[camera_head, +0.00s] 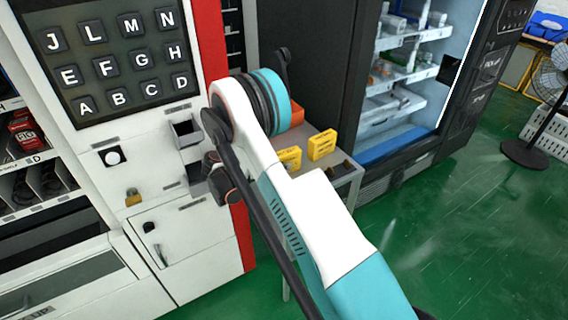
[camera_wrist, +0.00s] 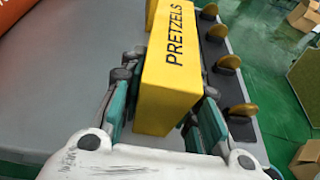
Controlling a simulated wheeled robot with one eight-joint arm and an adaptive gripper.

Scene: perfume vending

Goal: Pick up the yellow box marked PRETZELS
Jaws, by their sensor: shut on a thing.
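The yellow box marked PRETZELS (camera_wrist: 172,75) fills the middle of the wrist view, its black lettering running along its upper face. My gripper (camera_wrist: 166,88) has a teal and dark finger on each side of the box and is shut on it. The box is over or on a grey surface (camera_wrist: 70,95); whether it touches the surface cannot be told. In the head view two yellow boxes, one on the left (camera_head: 289,158) and one on the right (camera_head: 322,144), show by a small grey table (camera_head: 345,181). Their lettering is too small to read. My arm hides my gripper's fingers there.
Dark round pieces with gold discs (camera_wrist: 228,62) stand in a row right of the box. An orange thing (camera_wrist: 12,12) is at the upper left. In the head view, a white vending machine (camera_head: 150,170) stands left and a black lit cabinet (camera_head: 400,85) behind.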

